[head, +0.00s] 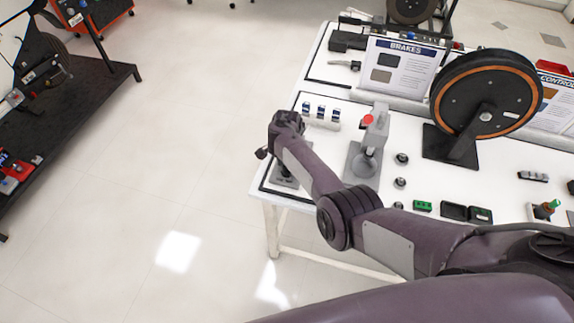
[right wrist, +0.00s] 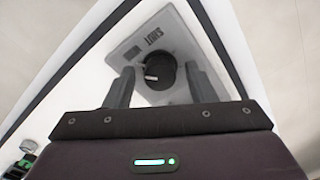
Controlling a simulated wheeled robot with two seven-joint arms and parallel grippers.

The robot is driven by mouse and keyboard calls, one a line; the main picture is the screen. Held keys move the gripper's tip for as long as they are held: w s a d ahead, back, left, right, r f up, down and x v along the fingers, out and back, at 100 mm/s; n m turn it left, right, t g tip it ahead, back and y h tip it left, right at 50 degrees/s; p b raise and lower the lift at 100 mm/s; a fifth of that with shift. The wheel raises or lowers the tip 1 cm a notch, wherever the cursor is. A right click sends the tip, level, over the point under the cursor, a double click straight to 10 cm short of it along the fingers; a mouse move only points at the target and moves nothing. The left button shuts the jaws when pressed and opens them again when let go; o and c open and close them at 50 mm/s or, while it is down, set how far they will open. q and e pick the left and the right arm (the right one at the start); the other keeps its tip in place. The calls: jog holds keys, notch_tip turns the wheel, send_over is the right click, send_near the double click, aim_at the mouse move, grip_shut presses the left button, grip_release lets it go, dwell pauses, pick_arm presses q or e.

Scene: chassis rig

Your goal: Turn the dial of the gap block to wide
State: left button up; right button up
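The gap block (right wrist: 180,28) is a grey plate with a round black dial (right wrist: 161,72) in the right wrist view. A dark word on the plate, apparently SHUT, shows upside down beyond the dial. A small pale mark shows on the dial's left side. My right gripper (right wrist: 158,78) is open, with one finger on each side of the dial and a gap to it visible. In the head view my right arm reaches the table's near left corner, and the wrist hides most of the block (head: 284,182). My left gripper is not in view.
Beside the block on the white table (head: 320,198) stands a grey stand with a red button (head: 367,120). A row of switches (head: 321,116) is behind it. A large wheel (head: 486,95) and a BRAKES sign (head: 402,68) stand further right.

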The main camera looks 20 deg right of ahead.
notch_tip(320, 180, up, 8)
jog(key=shift+f+p, duration=0.1)
jog(key=shift+p, duration=0.6)
dwell(0.3)
